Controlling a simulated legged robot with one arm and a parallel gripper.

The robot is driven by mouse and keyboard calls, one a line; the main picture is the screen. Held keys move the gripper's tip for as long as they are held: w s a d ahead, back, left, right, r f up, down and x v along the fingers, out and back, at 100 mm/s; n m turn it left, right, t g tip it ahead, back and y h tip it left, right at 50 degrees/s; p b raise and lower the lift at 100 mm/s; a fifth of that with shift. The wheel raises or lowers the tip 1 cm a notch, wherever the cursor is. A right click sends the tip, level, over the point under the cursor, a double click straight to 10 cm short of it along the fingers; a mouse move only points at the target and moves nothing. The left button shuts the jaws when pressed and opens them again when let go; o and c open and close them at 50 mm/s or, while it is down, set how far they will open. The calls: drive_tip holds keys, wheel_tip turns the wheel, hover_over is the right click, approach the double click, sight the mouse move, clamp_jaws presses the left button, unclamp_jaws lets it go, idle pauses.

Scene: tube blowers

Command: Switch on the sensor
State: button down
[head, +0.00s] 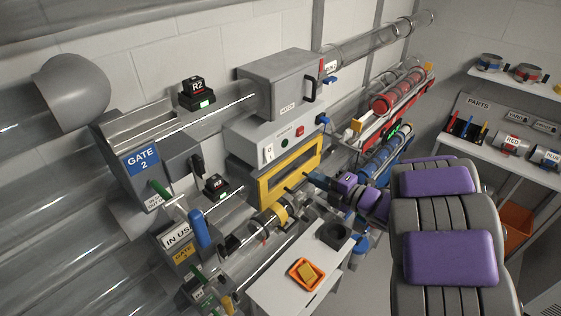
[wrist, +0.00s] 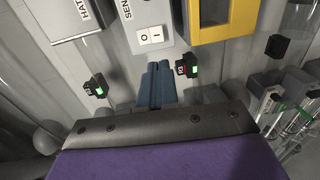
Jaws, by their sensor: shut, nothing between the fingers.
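The sensor switch is a white rocker (wrist: 151,36) marked I and O on a light grey box with a label starting "SEN". In the head view the small white switch (head: 268,152) sits on the front of the grey box, beside a green and a red button. Which side of the rocker is pressed in is too small to tell. My gripper (wrist: 160,70) is shut and empty, its blue-grey fingers below the switch and apart from it in the wrist view. In the head view my gripper (head: 314,180) is in front of the yellow frame's right end.
The yellow-framed window (head: 290,173) lies under the switch box, and the hatch box (head: 290,85) is above it. Clear tubes run along the wall. A white table (head: 275,285) with an orange tray (head: 293,283) stands below. A parts shelf (head: 530,150) is at right.

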drive_tip(key=shift+a, duration=0.15)
drive_tip(key=p, duration=0.4)
approach(272, 159)
drive_tip(key=x, duration=0.7)
drive_tip(key=shift+s+r, duration=0.1)
drive_tip(key=shift+r, duration=0.05)
drive_tip(key=shift+a+b, duration=0.15)
drive_tip(key=shift+b, duration=0.65)
drive_tip(key=shift+f, duration=0.25)
